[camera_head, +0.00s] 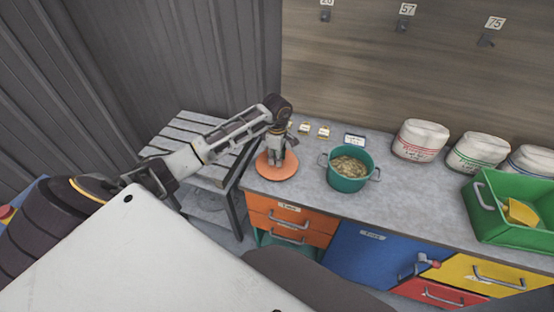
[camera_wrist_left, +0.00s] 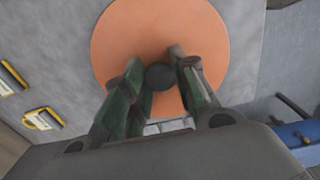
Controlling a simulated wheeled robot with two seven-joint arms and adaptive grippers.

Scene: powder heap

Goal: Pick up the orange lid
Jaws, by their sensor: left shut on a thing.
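The orange lid (camera_head: 277,169) is a flat round disc at the left end of the grey counter, left of the green pot. My left gripper (camera_head: 277,160) points down over its middle and is shut on the lid's knob. In the left wrist view the orange lid (camera_wrist_left: 150,25) fills the upper middle, and its dark round knob (camera_wrist_left: 159,76) sits between the two fingers of my left gripper (camera_wrist_left: 158,70). I cannot tell whether the lid touches the counter. My right gripper is not in view.
A green pot (camera_head: 348,184) with pale contents stands open just right of the lid. White sacks (camera_head: 420,139) line the back wall. A green crate (camera_head: 513,229) with a yellow scoop (camera_head: 520,212) is at the right. A slatted side table (camera_head: 200,135) stands left of the counter.

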